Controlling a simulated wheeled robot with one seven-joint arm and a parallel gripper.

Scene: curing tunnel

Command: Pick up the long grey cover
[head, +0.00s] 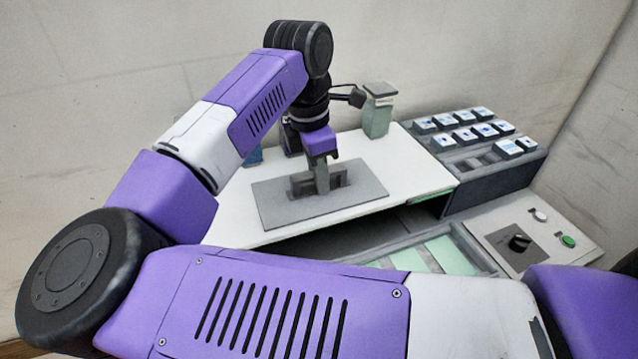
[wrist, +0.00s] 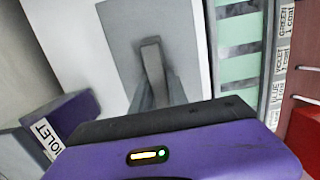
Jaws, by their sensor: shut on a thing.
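The long grey cover is a flat grey plate (head: 275,207) with a raised handle (head: 341,179) in its middle, over the white top. My gripper (head: 321,180) points down at the handle and is shut on it. In the wrist view the plate (wrist: 118,35) spans the upper middle, and my fingertips (wrist: 155,88) close around the near part of the handle (wrist: 151,55). My fingers hide part of the handle. Whether the plate rests on the white top or is slightly above it, I cannot tell.
A grey-green post (head: 377,115) stands behind right. A dark rack (head: 500,180) with several pale-topped blocks is at right. Below it is a panel (head: 540,240) with a knob and buttons. Green strips (head: 449,256) lie in front. A violet-labelled box (wrist: 70,118) shows left.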

